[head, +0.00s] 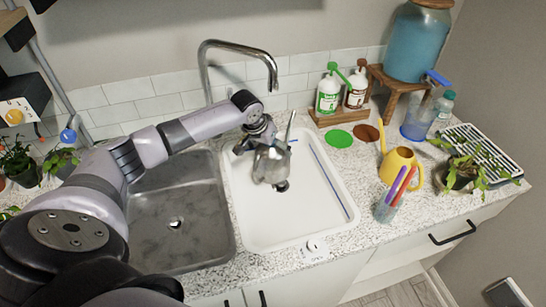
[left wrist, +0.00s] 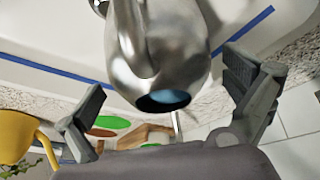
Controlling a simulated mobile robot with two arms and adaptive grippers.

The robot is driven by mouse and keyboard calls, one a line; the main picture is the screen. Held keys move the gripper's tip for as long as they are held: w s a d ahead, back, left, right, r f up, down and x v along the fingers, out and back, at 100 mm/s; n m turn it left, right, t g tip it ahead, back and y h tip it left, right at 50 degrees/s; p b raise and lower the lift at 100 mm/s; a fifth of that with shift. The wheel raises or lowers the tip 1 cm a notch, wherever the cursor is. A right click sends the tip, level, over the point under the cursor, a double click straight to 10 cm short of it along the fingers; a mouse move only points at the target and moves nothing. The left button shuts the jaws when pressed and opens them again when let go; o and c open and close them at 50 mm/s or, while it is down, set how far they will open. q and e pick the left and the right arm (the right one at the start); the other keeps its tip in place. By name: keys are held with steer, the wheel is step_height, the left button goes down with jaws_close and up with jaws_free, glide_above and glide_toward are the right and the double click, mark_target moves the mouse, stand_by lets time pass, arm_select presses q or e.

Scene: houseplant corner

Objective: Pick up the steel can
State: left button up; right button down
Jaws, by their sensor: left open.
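The steel can (head: 271,166) is a shiny rounded watering can with a handle and a thin spout, in or just over the white basin (head: 318,215). My left gripper (head: 258,140) is at the can's top, reaching in from the left. In the left wrist view the can (left wrist: 158,48) fills the upper middle, its dark round opening toward me with blue inside. My left gripper (left wrist: 166,84) is open there, one finger on each side of the can, with no clear grip on it. Part of the can is hidden by the gripper in the head view. My right gripper is not in view.
A faucet (head: 238,46) arches behind the basin. A steel sink (head: 180,215) lies left of it. On the counter at right are a yellow watering can (head: 400,168), a cup of markers (head: 387,208) and a potted plant (head: 462,173). Bottles (head: 328,95) stand behind.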

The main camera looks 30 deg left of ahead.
arm_select(q)
steer(key=shift+x, duration=0.8)
steer(key=shift+c, duration=0.2)
steer(key=c, duration=1.6)
steer(key=shift+w+r, duration=0.1)
steer(key=shift+r, duration=0.1)
steer(key=shift+c, duration=0.4)
